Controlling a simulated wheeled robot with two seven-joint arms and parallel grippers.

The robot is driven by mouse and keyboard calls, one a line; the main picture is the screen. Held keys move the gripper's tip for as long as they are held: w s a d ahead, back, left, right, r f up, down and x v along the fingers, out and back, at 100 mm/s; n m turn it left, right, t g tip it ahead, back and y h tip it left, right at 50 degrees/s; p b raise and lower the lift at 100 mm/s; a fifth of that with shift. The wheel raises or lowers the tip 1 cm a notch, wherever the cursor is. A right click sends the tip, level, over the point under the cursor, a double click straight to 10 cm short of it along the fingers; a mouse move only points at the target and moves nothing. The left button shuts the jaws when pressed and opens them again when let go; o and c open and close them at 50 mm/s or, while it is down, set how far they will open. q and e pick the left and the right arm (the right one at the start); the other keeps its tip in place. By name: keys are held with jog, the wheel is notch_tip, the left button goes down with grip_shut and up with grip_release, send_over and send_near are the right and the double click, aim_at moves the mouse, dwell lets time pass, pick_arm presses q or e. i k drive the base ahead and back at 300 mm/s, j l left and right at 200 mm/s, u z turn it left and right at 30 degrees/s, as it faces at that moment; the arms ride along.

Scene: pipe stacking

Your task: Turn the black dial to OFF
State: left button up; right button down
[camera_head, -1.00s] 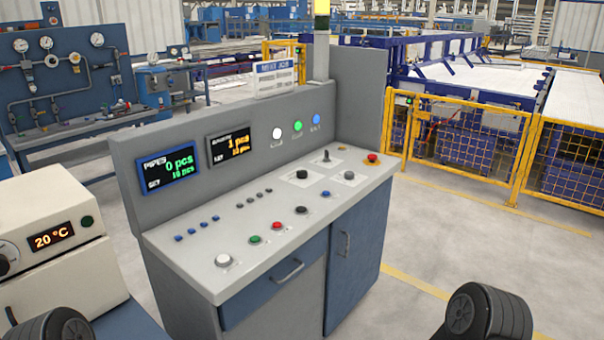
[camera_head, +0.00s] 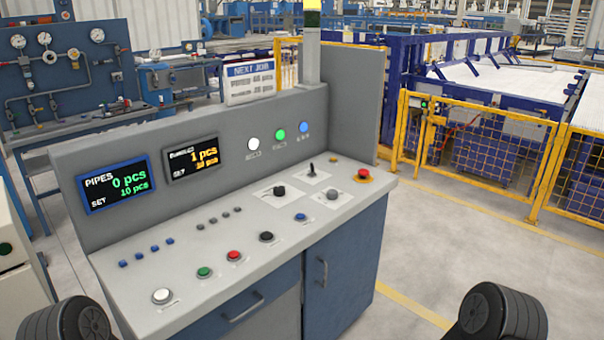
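The control console (camera_head: 140,270) stands in front of me with a sloped light-grey top. A black knob (camera_head: 280,191) sits on a white plate in the right half of the top; it looks like the dial, but its pointer and any OFF label are too small to read. A second round black control (camera_head: 267,237) sits nearer the front edge, beside a red button (camera_head: 234,255). Dark rounded parts of my two arms show at the bottom left and bottom right. Neither gripper is in view, and nothing of mine touches the console.
A black lever (camera_head: 312,169), a grey knob (camera_head: 333,195) and a red emergency button (camera_head: 363,174) are near the black knob. The PIPES display (camera_head: 115,183) reads 0 pcs. A yellow fence (camera_head: 488,165) stands at the right, with clear floor before it.

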aim_at(278, 191)
jog(key=i+l, duration=0.2)
jog(key=l, duration=0.15)
jog(key=i+l, duration=0.15)
jog(key=l, duration=0.2)
jog(key=i+l, duration=0.2)
jog(key=l, duration=0.15)
jog(key=i+l+u, duration=0.1)
jog(key=i+l, duration=0.25)
jog(key=l, duration=0.35)
jog(key=i+l, duration=0.2)
jog(key=l, duration=0.15)
jog(key=i+l, duration=0.15)
jog(key=l, duration=0.2)
jog(key=i+l+u, duration=0.1)
jog(key=l, duration=0.25)
jog(key=i, duration=0.1)
